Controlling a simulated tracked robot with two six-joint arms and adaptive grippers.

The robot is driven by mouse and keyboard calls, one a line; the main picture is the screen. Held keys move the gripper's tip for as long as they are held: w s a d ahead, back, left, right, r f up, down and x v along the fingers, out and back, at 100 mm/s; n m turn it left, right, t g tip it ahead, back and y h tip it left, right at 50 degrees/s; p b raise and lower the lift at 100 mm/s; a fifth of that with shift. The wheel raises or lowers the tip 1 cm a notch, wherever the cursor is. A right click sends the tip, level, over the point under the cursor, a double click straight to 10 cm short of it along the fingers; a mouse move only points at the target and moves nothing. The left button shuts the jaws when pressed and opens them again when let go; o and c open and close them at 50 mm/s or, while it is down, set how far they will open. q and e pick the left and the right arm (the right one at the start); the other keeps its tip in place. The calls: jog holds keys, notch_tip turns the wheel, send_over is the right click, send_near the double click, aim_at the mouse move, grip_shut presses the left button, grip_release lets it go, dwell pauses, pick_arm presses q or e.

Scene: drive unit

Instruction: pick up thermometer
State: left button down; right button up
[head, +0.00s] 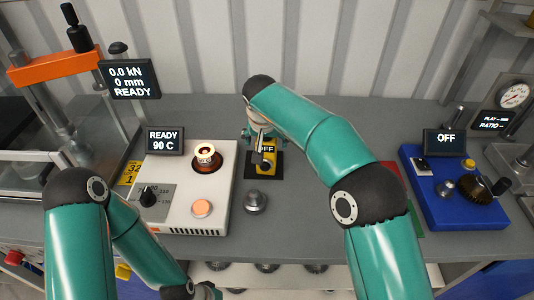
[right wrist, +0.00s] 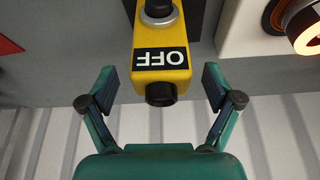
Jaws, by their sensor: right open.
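The thermometer is a yellow handheld device (head: 267,169) with a black display reading OFF, on a dark base on the grey bench. My right gripper (head: 262,150) is over it from behind and hides part of it in the head view. In the right wrist view the thermometer (right wrist: 162,80) lies between the two spread fingers of the right gripper (right wrist: 158,88). A gap shows on both sides, and neither finger touches it. My left arm is at the lower left of the head view, with its gripper out of sight.
A white heater unit (head: 180,220) reading READY 90 C stands just left of the thermometer. A round metal knob-like piece (head: 255,201) is in front. A blue unit (head: 460,212) stands at the right, and a press with an orange beam (head: 55,67) at the left.

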jog(key=p+x, duration=0.1)
jog(key=x, duration=0.3)
jog(key=shift+w+p, duration=0.1)
jog(key=shift+p, duration=0.25)
jog(key=shift+w+f, duration=0.15)
jog(key=shift+f, duration=0.25)
jog(key=shift+c, duration=0.2)
jog(key=c, duration=1.1)
